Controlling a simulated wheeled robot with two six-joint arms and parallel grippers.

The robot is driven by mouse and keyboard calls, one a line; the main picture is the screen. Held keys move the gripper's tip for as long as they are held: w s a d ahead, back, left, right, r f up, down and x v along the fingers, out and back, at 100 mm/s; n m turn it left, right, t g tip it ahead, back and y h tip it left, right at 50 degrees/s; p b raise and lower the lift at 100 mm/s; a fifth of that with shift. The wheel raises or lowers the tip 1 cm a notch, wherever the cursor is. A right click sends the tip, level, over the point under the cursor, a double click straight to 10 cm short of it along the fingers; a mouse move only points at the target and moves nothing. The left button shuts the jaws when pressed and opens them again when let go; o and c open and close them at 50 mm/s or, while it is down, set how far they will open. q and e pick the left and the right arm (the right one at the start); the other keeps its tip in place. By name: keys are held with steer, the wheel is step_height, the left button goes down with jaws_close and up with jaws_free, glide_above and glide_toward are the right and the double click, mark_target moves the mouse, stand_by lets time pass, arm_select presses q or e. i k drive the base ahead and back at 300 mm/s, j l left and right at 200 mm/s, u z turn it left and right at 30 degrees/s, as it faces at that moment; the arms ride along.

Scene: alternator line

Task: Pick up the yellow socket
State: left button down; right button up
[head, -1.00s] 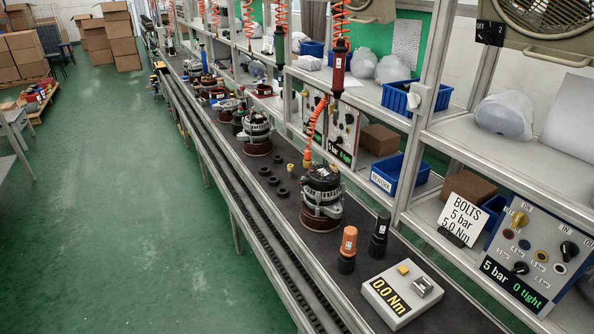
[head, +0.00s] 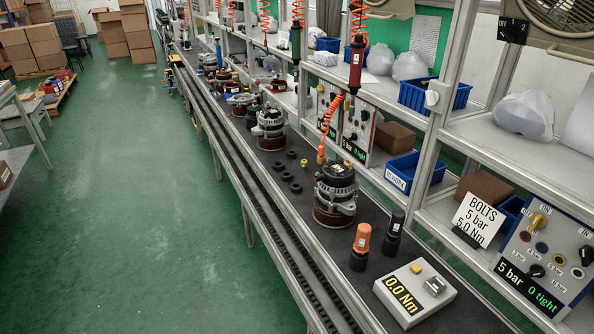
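A small yellow piece (head: 304,163), which looks like the yellow socket, stands on the dark bench top beside several black round sockets (head: 287,175). It is too small to make out its shape well. It is just left of the brass-coloured end (head: 320,158) of an orange coiled hose and behind the nearest alternator (head: 335,194). Neither of my grippers is in view.
An orange-topped tool (head: 361,240) and a black one (head: 394,225) stand in front of the alternator. A grey torque tester (head: 415,291) reads 0.0 Nm. A red driver (head: 357,65) hangs above. Shelf posts and a blue bin (head: 415,172) line the right.

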mark_target(303, 162)
steer(key=i+j+z, duration=0.15)
steer(key=z, duration=0.3)
steer(key=i+j+z, duration=0.1)
steer(key=z, duration=0.4)
steer(key=j+z, duration=0.25)
steer(key=z, duration=0.2)
steer(key=i+j+z, duration=0.1)
steer(key=j+z, duration=0.2)
steer(key=z, duration=0.2)
